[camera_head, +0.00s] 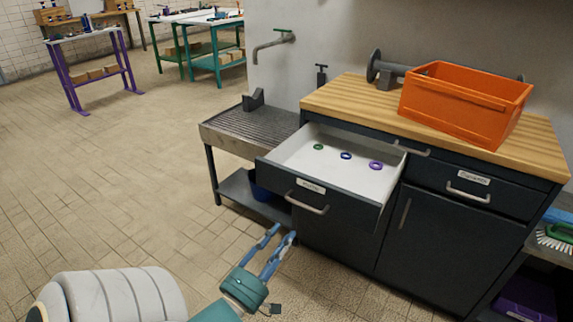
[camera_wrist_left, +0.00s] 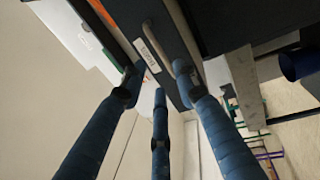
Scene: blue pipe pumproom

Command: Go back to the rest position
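My left gripper (camera_head: 274,247) is in the lower middle of the head view, in front of and below the open drawer (camera_head: 282,177). Its blue fingers are spread with nothing between them. In the left wrist view the fingers (camera_wrist_left: 160,95) are also apart, with the drawer front and its handle (camera_wrist_left: 148,30) beyond them. The drawer handle (camera_head: 308,203) shows in the head view, apart from the fingers. The drawer holds a green ring (camera_head: 318,147), a blue ring (camera_head: 346,156) and a purple ring (camera_head: 376,166). My right gripper is in neither view.
An orange crate (camera_head: 465,100) stands on the wooden worktop (camera_head: 345,99). A metal drain table (camera_head: 248,128) with a blue bucket (camera_head: 259,187) below is left of the cabinet. A brush (camera_head: 555,238) lies at the far right. The tiled floor (camera_head: 130,190) at left is clear.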

